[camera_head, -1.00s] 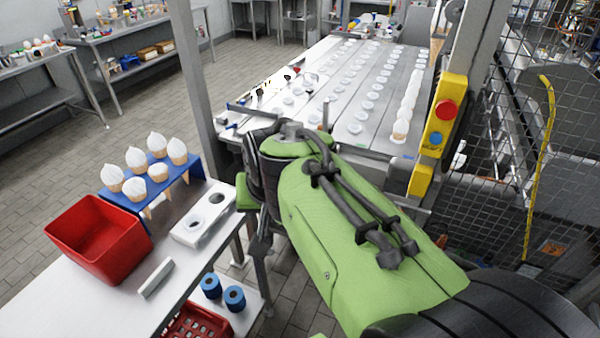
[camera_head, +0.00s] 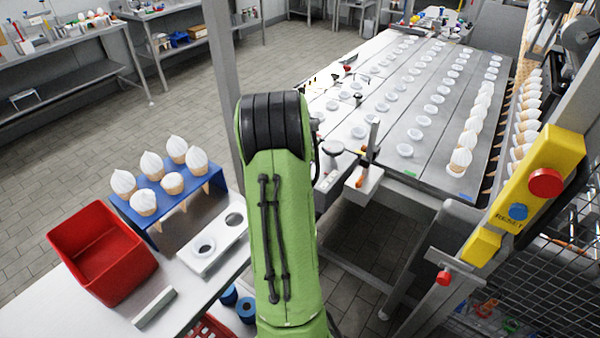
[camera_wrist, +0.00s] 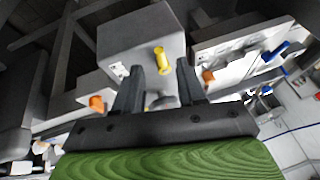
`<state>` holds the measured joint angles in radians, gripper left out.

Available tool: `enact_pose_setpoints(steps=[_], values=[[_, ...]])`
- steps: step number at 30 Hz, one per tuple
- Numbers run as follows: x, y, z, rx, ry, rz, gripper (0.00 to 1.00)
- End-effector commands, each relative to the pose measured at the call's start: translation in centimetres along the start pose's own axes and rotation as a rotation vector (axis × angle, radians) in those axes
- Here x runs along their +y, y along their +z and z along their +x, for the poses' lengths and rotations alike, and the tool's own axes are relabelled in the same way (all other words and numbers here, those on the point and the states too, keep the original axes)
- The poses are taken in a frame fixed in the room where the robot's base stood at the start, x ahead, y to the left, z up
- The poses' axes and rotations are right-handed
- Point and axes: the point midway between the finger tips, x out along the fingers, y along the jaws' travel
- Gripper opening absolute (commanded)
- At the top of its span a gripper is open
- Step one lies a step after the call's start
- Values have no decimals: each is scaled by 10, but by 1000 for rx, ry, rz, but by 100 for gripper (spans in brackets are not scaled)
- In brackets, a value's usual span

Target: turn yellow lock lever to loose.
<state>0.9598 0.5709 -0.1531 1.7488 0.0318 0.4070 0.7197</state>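The yellow lock lever (camera_wrist: 162,61) shows in the wrist view, on the face of a grey box (camera_wrist: 125,37). It is a short, nearly upright yellow piece, slightly tilted. My gripper (camera_wrist: 158,68) is open, its two dark fingers apart. In the picture the lever lies between the fingertips; I see no contact, and the depth between them is hard to judge. The marks on the box are too small to read. In the head view my green arm hides my gripper, and I cannot make out the lever for certain.
The conveyor table (camera_head: 400,177) with rows of white caps and cones lies beyond my arm. A yellow button box (camera_head: 541,190) on a post stands at right. A side table with a red bin (camera_head: 103,255) and a blue cone rack (camera_head: 215,181) stands at left.

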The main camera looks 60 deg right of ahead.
Motion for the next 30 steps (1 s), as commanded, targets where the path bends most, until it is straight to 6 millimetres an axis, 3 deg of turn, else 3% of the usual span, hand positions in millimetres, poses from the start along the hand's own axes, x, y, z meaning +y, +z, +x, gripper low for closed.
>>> enact_pose_setpoints(steps=[3, 6, 15, 24, 30], values=[[0, 0, 25, -1, 1, 0, 40], [0, 0, 37, -1, 1, 0, 40], [-1, 0, 42, 1, -2, -1, 40], [0, 0, 42, 0, -1, -1, 0], [-1, 0, 42, 1, 0, 1, 0]])
